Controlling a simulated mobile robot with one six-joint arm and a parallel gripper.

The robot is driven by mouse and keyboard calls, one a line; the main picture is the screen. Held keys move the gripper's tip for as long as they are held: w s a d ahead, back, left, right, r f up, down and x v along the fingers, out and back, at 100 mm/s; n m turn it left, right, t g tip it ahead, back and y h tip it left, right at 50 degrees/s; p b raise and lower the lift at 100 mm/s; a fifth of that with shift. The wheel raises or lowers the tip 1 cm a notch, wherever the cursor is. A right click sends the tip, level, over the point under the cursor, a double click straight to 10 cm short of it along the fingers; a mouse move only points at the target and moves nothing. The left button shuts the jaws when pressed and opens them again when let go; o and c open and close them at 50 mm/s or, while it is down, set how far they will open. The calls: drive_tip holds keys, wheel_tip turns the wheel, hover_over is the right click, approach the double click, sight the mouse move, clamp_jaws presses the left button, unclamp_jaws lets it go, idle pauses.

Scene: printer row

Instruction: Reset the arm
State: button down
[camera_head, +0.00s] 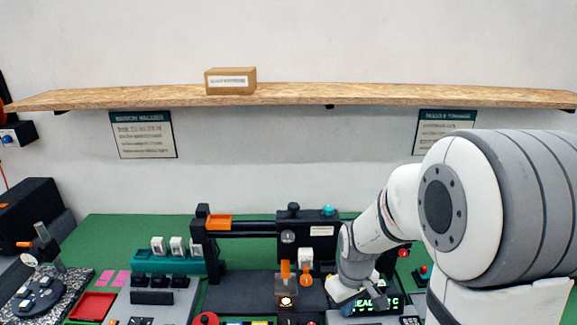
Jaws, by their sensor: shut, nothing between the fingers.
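My white and grey arm reaches in from the right side of the head view. Its end bends down to the bench, where my gripper (352,303) points downward in front of the printer. The gripper is small and partly covered by my own wrist, and it is shut with nothing seen in it. It is close to a small display with green lettering (378,303). I cannot tell whether the fingertips touch anything.
A black printer frame (260,229) stands at the bench middle, with an orange-handled part (285,273) left of my gripper. A teal rack (168,262), red tray (92,306) and red button (206,319) are left. A wooden shelf (390,97) holding a box (230,81) spans above.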

drive_tip(key=s+r+m+t+b, duration=0.1)
drive_tip(key=s+r+m+t, duration=0.2)
drive_tip(key=s+r, duration=0.9)
drive_tip(key=shift+s+d+r+m+b, duration=0.2)
drive_tip(key=shift+s+m+b, duration=0.2)
drive_tip(key=shift+s+m, duration=0.55)
drive_tip(key=c, duration=2.2)
unclamp_jaws()
drive_tip(key=shift+w, duration=0.25)
